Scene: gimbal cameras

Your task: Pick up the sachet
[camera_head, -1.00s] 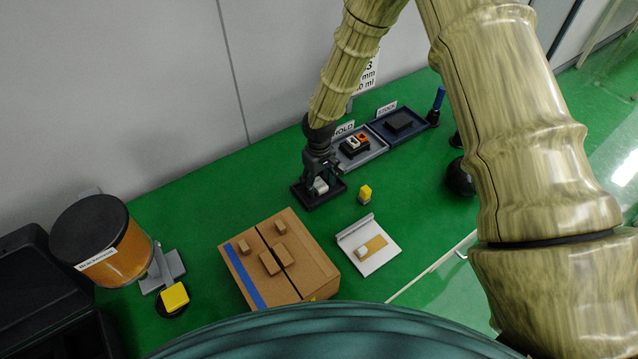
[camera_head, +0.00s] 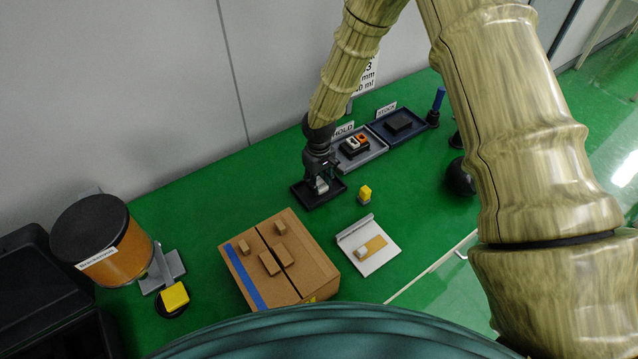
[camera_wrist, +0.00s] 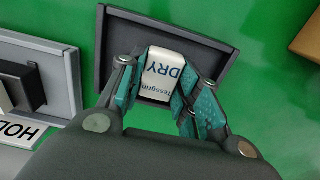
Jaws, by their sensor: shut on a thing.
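The sachet (camera_wrist: 163,72) is a small white packet with dark "DRY" lettering, and it shows between the fingers in the wrist view. In the head view the sachet (camera_head: 321,185) is a small pale shape under the gripper. My gripper (camera_wrist: 158,98) is shut on the sachet, with a teal-padded finger on each side of it. In the head view my gripper (camera_head: 319,180) points down over a small black tray (camera_head: 306,198). The tray's dark rim (camera_wrist: 118,38) surrounds the sachet in the wrist view. I cannot tell whether the sachet touches the tray floor.
A grey tray labelled HOLD (camera_head: 374,154) and a blue STOCK tray (camera_head: 414,134) stand right of the gripper. A yellow-topped item (camera_head: 365,192) stands close by. A cardboard box (camera_head: 310,262) and a white plate (camera_head: 376,262) lie nearer me.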

